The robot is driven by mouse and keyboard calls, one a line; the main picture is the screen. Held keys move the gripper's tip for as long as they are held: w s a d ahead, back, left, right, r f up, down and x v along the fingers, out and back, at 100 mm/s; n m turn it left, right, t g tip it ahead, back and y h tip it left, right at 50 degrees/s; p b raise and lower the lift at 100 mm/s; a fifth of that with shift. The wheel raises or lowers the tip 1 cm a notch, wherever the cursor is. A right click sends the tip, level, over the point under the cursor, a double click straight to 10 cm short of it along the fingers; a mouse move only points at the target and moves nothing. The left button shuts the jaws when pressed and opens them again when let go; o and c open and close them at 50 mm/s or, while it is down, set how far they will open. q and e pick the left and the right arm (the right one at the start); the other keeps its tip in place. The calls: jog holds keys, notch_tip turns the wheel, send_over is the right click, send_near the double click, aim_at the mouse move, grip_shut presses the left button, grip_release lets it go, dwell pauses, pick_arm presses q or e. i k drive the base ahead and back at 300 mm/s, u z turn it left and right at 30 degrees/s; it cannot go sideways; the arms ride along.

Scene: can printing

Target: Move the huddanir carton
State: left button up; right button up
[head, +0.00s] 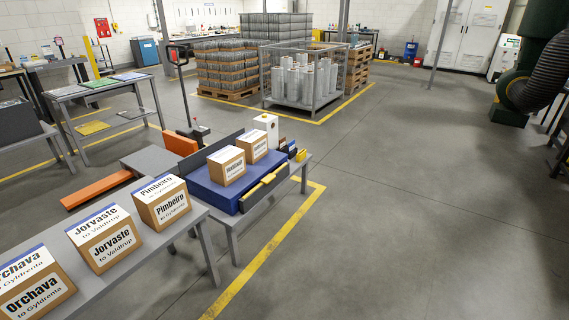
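A brown carton (227,167) with a white label sits on the blue top of the table at the centre left. Its small print appears to read Huddanir, but it is hard to make out. A second carton (252,146) stands just behind it to the right, its label too small to read. Neither of my grippers is in view.
On the near grey table (140,262) stand the Pimbeiro carton (161,203), the Jorvaste carton (104,240) and the Orchava carton (37,283). A pallet jack (190,125) stands behind. A wire cage (302,80) is farther back. The floor at right is clear.

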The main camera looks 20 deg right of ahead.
aim_at(226, 165)
jog(key=z, duration=0.15)
jog(key=k, duration=0.45)
jog(key=z, duration=0.8)
jog(key=i, duration=2.1)
jog(key=u, duration=1.5)
jog(key=i, duration=0.75)
jog(key=u, duration=0.7)
